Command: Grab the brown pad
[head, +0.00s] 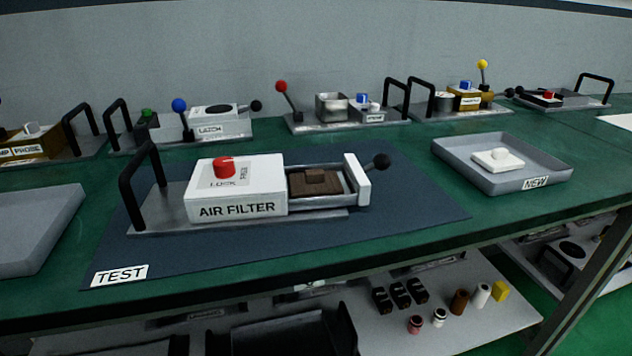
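The brown pad (314,182) lies in the pulled-out drawer (328,201) of the air filter unit (237,190). It is a flat dark brown block with a smaller raised block on top. The drawer sticks out to the right of the white housing and ends in a white front plate (357,180) with a black ball knob (381,160). A red knob (223,167) sits on top of the housing. Neither of my grippers is in the head view.
The unit stands on a dark mat (420,205) marked TEST. A grey tray marked NEW (468,172), holding a white pad (498,159), stands at right. Another grey tray (40,225) is at left. A black handle (143,185) rises left of the housing. Several other units line the back.

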